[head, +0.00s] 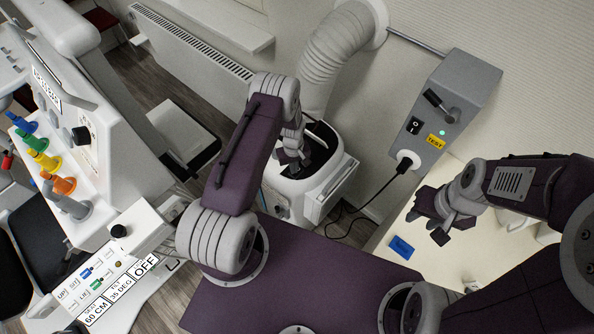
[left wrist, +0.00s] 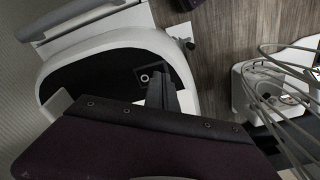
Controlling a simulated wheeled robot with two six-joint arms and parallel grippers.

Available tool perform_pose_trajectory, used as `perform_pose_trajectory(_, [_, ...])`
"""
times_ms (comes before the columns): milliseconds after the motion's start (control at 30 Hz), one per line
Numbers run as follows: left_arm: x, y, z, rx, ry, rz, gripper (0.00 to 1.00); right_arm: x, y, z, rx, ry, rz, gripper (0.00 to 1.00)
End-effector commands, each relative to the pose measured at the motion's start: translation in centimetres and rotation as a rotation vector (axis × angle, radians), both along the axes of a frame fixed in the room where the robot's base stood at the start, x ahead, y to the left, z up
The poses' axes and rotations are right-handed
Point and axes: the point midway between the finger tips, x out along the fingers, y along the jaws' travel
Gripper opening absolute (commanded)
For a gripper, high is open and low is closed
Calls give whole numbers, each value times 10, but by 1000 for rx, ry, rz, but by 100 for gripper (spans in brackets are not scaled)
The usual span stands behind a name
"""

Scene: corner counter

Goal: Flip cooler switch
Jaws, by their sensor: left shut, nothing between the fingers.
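The cooler is a white rounded unit (head: 345,165) with a black top panel, standing on the floor against the wall below a thick white hose. In the left wrist view its white rim (left wrist: 110,42) surrounds the black panel (left wrist: 85,72). A small dark switch with a pale ring mark (left wrist: 145,77) sits on that panel. My left gripper (head: 296,163) is over the cooler's top, shut and empty. In the left wrist view the left gripper (left wrist: 160,90) points at the panel right beside the switch; whether it touches cannot be told. My right gripper (head: 428,226) is open and empty above the counter.
A grey wall box (head: 440,110) with a lever, a black switch, a green light and a plugged-in cable is at the right. A blue object (head: 401,247) lies on the pale counter. A white machine with coloured knobs (head: 60,185) stands at the left. A radiator (head: 190,50) is behind.

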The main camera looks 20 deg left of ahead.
Motion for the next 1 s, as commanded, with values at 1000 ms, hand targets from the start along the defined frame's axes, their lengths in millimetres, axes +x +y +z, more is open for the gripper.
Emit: perform_pose_trajectory(1000, [0,0,-15,0,0,0,0,0,0,-14,0,0,0,36])
